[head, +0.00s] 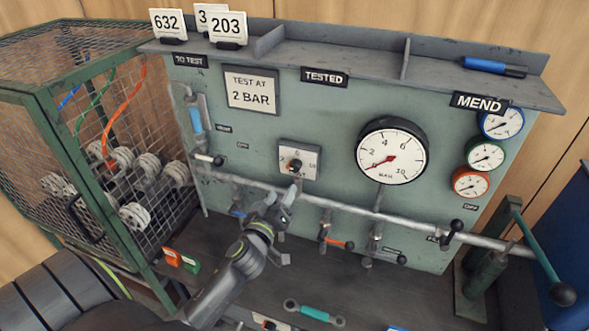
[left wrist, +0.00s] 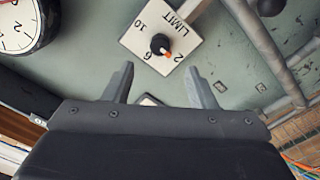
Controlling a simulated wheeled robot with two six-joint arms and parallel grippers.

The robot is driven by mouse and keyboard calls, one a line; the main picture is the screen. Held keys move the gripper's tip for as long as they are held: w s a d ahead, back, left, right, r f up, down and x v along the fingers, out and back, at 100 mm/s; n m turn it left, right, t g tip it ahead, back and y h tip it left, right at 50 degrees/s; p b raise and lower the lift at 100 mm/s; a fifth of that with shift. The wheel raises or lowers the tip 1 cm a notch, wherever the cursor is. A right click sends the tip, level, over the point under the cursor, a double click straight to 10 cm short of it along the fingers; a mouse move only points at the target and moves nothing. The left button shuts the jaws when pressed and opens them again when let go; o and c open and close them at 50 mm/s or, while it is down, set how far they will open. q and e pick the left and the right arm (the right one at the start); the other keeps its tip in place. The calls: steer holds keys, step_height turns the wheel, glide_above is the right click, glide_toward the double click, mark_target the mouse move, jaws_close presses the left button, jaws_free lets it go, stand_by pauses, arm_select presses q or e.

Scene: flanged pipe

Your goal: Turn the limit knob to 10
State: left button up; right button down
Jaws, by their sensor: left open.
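The limit knob (head: 295,164) is a small black knob with an orange pointer, on a white square plate in the middle of the green panel. In the left wrist view, the knob (left wrist: 160,44) shows upside down on its plate marked LIMIT, 2, 6 and 10. Its orange pointer points close to the 2. My left gripper (head: 282,193) is just below and in front of the plate. In the left wrist view, the left gripper (left wrist: 159,68) is open and empty, its fingers apart and short of the knob. My right gripper is not in view.
A round gauge (head: 391,152) is right of the knob, its red needle low. A horizontal pipe (head: 370,212) with valve levers crosses below the plate. A wire cage (head: 130,150) stands at left. A teal-handled tool (head: 314,313) lies on the bench. A shelf runs along the top.

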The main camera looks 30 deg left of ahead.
mark_target(295, 170)
arm_select(q)
steer(key=p+x, duration=0.1)
steer(key=x, duration=0.9)
steer(key=shift+d, duration=0.1)
steer(key=shift+s, duration=0.1)
steer(key=c, duration=1)
steer(key=shift+o, duration=0.2)
